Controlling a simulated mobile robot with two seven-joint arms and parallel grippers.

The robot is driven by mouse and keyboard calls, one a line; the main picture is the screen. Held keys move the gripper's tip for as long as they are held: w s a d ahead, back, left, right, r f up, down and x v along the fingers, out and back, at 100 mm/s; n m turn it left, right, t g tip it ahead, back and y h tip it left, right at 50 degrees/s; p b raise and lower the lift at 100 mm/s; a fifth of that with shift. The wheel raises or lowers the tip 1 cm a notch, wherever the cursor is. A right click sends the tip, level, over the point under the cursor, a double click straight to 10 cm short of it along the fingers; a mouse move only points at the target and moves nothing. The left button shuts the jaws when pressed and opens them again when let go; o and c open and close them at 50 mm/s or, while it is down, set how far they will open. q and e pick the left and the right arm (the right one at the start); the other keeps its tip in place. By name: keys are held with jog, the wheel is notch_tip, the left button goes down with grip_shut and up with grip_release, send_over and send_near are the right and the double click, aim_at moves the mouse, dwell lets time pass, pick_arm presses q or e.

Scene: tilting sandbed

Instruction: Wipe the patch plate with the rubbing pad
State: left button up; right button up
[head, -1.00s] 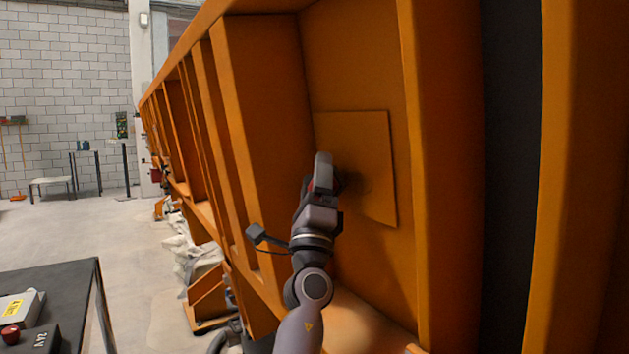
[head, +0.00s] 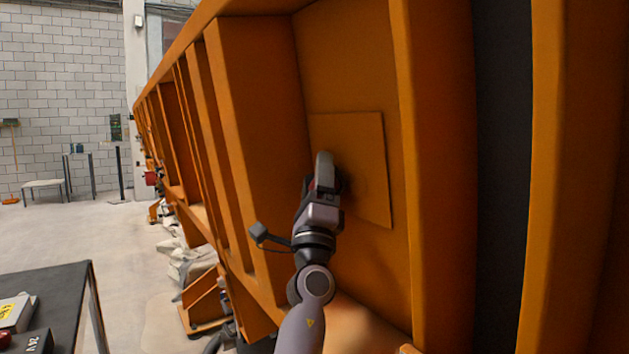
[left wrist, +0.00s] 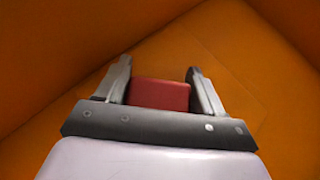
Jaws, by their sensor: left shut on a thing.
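The patch plate (head: 361,150) is an orange square plate on the recessed orange panel, right of centre in the head view. My left gripper (head: 324,160) is in front of the plate's left part and hides some of it. In the left wrist view, my left gripper (left wrist: 160,85) is shut on the red rubbing pad (left wrist: 159,95), which sits between its two fingers. The pad is hidden behind the gripper in the head view. I cannot tell whether the pad touches the plate. My right gripper is not in view.
Deep orange ribs (head: 229,110) stand left of the panel, and a thick orange post (head: 440,150) stands to its right. A dark table (head: 62,300) with boxes is at the lower left. Open concrete floor (head: 110,235) lies beyond it.

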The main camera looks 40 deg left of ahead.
pick_arm(q)
jog(key=shift+w+d, duration=0.1)
jog(key=shift+w, duration=0.15)
jog(key=shift+s+d+r+p, duration=0.1)
jog(key=shift+s+d+p, duration=0.25)
jog(key=shift+d, duration=0.45)
jog(key=shift+s+d, duration=0.25)
jog(key=shift+d, duration=0.3)
jog(key=shift+s+d, duration=0.2)
jog(key=shift+d, duration=0.3)
jog(key=shift+s+d+p, duration=0.1)
jog(key=shift+s+d, duration=0.1)
jog(key=shift+d, duration=0.45)
jog(key=shift+s+d+p, duration=0.1)
jog(key=shift+s+d, duration=0.15)
jog(key=shift+d, duration=0.4)
jog(key=shift+s+d+p, duration=0.1)
jog(key=shift+s+d, duration=0.1)
jog(key=shift+d, duration=0.45)
